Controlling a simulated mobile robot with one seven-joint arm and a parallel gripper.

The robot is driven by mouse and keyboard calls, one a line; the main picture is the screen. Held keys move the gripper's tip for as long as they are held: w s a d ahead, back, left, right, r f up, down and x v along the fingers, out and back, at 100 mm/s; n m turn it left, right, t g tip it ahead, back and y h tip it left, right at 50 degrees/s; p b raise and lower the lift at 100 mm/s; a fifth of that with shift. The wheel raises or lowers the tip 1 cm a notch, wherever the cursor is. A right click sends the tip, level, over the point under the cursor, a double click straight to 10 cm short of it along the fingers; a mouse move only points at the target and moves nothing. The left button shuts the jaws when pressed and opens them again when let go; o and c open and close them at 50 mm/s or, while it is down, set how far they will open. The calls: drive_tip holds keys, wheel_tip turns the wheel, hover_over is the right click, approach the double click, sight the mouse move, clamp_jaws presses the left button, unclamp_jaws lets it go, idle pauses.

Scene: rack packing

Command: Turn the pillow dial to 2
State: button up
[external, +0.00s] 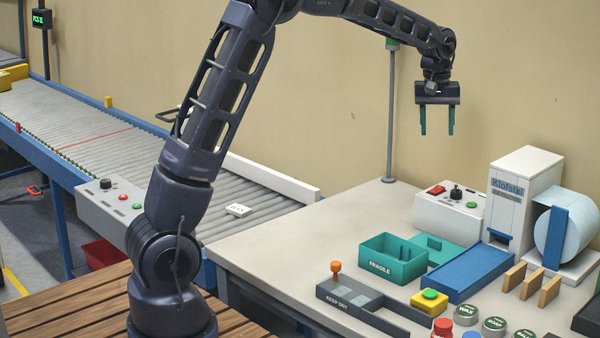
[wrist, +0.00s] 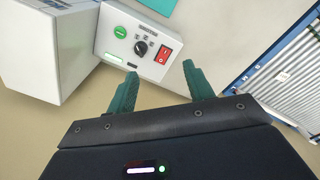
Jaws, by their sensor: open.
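The dial (wrist: 141,48) is a small black knob on a sloping white control box (wrist: 117,28), between a green button and a red rocker switch. Marks surround the knob, but its setting is too small to read. In the external view the same control box (external: 425,217) stands at the back of the table, with its black knob (external: 456,191) on top. My gripper (external: 437,133) points down, open and empty, above the box and apart from it. In the wrist view my gripper's fingers (wrist: 160,70) are spread, below the knob in the picture.
The white Klofstal machine (external: 511,205) with a film roll (external: 572,233) stands right of the control box. A thin grey pole (external: 390,120) rises left of my gripper. A teal FRAGILE bin (external: 381,268) and a blue chute (external: 470,274) lie in front. The roller conveyor (external: 80,125) is left.

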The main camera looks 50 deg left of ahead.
drive_tip(key=n, duration=0.1)
hover_over(457, 186)
wheel_tip(457, 186, down, 6)
drive_tip(key=shift+g, duration=0.3)
wheel_tip(457, 186, down, 11)
drive_tip(key=shift+s+r, duration=0.1)
drive_tip(key=shift+r, duration=0.05)
drive_tip(key=shift+c, duration=0.2)
drive_tip(key=c, duration=0.9)
